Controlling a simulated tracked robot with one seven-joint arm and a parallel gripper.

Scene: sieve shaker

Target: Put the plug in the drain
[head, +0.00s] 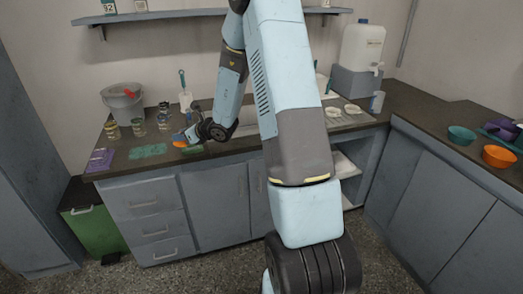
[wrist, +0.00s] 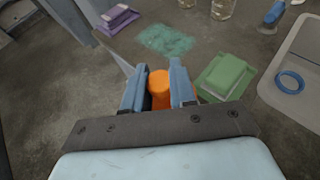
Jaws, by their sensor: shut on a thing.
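My gripper (wrist: 157,76) is shut on an orange, round-topped thing (wrist: 159,88), which looks like the plug. Its lower part is hidden by the fingers and wrist. In the head view my gripper (head: 190,139) is at the front left of the counter, with the orange thing (head: 180,140) at its tip. In the wrist view a pale sink basin (wrist: 268,92) lies to the right of my gripper. A blue ring (wrist: 290,82) in the basin looks like the drain. My gripper is apart from the basin. In the head view my arm hides most of the sink.
A green sponge-like block (wrist: 225,78) lies between my gripper and the sink. Jars (head: 138,127) and a grey bucket (head: 124,103) stand behind. A water container (head: 361,46) stands beyond.

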